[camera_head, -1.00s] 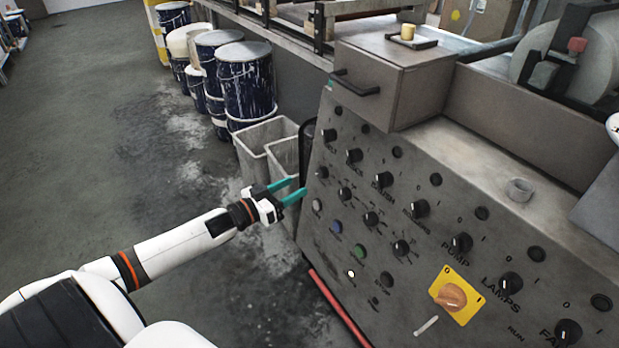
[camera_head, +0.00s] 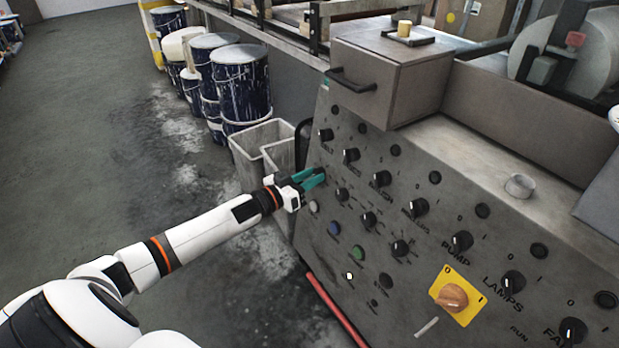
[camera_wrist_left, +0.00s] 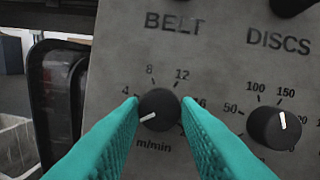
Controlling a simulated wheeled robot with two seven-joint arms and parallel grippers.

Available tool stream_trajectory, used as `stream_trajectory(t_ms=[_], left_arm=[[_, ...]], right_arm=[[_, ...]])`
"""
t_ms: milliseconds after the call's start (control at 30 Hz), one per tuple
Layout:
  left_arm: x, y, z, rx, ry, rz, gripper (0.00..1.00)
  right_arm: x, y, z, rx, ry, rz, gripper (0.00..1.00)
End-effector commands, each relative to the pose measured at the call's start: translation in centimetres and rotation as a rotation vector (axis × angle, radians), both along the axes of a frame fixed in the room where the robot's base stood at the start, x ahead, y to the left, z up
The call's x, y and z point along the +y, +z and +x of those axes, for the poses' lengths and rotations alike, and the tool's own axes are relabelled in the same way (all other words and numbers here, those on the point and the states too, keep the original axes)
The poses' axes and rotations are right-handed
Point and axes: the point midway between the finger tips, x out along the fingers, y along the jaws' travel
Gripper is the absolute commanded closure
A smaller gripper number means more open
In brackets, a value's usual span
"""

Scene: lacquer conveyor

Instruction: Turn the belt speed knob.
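The belt speed knob (camera_wrist_left: 160,112) is a round black dial below the printed word BELT, with a scale marked m/min around it. Its white pointer line points to the lower left, below the 4. My left gripper (camera_wrist_left: 160,104) has a teal finger on each side of the knob, apart from each other. Any gap between fingertips and knob is too small to judge. In the head view the left gripper (camera_head: 318,175) is at the left edge of the sloped control panel (camera_head: 420,290), and its fingertips mostly hide the knob. My right gripper is not in view.
The DISCS speed knob (camera_wrist_left: 275,128) is close to the right. Black switches, a green button (camera_head: 358,253), a blue button (camera_head: 334,229) and an orange rotary switch (camera_head: 453,297) share the panel. A drawer box (camera_head: 410,85) overhangs above. Grey bins (camera_head: 250,145) stand left.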

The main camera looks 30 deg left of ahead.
Motion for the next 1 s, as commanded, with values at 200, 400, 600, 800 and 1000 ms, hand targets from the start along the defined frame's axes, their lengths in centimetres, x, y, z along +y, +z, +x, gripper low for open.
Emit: stream_trajectory(t_ms=[200,400,600,800,1000], left_arm=[[0.0,0.0,0.0,0.0,0.0,0.001,0.94],[0.0,0.0,0.0,-0.011,-0.006,0.027,0.94],[0.1,0.0,0.0,-0.048,-0.022,0.114,0.94],[0.2,0.0,0.0,-0.11,-0.051,0.264,0.94],[0.2,0.0,0.1,-0.184,-0.086,0.437,0.94]], right_arm=[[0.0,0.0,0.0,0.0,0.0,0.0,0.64],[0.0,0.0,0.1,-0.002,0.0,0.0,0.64],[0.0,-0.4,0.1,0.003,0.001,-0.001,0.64],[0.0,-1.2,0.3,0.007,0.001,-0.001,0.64],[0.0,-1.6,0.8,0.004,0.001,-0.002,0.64]])
